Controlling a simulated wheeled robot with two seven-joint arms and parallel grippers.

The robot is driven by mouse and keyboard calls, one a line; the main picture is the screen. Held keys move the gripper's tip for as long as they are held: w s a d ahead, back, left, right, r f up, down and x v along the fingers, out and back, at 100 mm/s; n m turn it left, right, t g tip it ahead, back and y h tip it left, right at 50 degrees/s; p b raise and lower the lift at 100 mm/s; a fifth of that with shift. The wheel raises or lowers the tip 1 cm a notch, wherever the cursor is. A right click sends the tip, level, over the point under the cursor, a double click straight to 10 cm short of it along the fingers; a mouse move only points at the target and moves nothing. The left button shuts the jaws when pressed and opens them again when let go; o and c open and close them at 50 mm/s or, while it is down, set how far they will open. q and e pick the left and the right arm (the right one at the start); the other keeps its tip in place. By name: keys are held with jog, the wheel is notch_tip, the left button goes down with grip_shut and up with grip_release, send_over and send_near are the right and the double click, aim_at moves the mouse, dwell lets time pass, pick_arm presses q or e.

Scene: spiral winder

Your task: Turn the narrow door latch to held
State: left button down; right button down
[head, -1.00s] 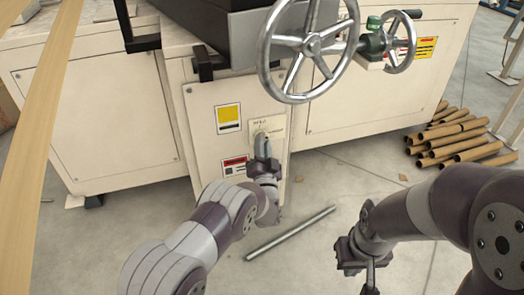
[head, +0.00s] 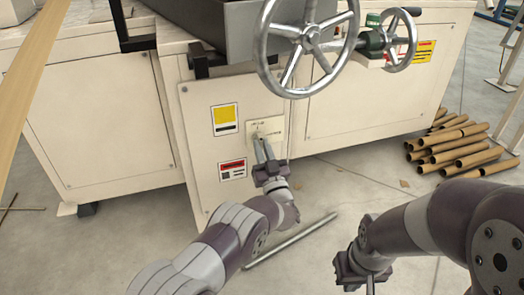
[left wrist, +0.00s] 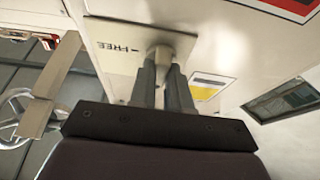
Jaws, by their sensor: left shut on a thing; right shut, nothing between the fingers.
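The narrow door latch (left wrist: 161,52) is a small pale knob on a light plate (head: 280,128) fixed to the cream cabinet door. In the left wrist view the plate carries the word FREE and a short mark. My left gripper (head: 262,146) is shut on the latch, its two grey fingers on either side of it in the left wrist view (left wrist: 164,72). The fingers hide part of the latch, and I cannot tell its exact angle. My right gripper (head: 368,283) is shut and empty, low at the right, away from the door.
A large handwheel (head: 311,35) and a smaller one (head: 400,40) stand out above the door. A metal rod (head: 290,240) lies on the floor below. Cardboard tubes (head: 455,145) are stacked at the right. A long wooden strip (head: 35,65) crosses the left side.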

dwell(0.5)
pick_arm(q)
jog(key=c, duration=1.1)
grip_release()
jog(key=p+v, duration=0.5)
jog(key=v, duration=0.7)
jog(key=shift+s+d+f+p, duration=0.2)
jog(key=shift+s+p, duration=0.15)
jog(key=shift+p, duration=0.05)
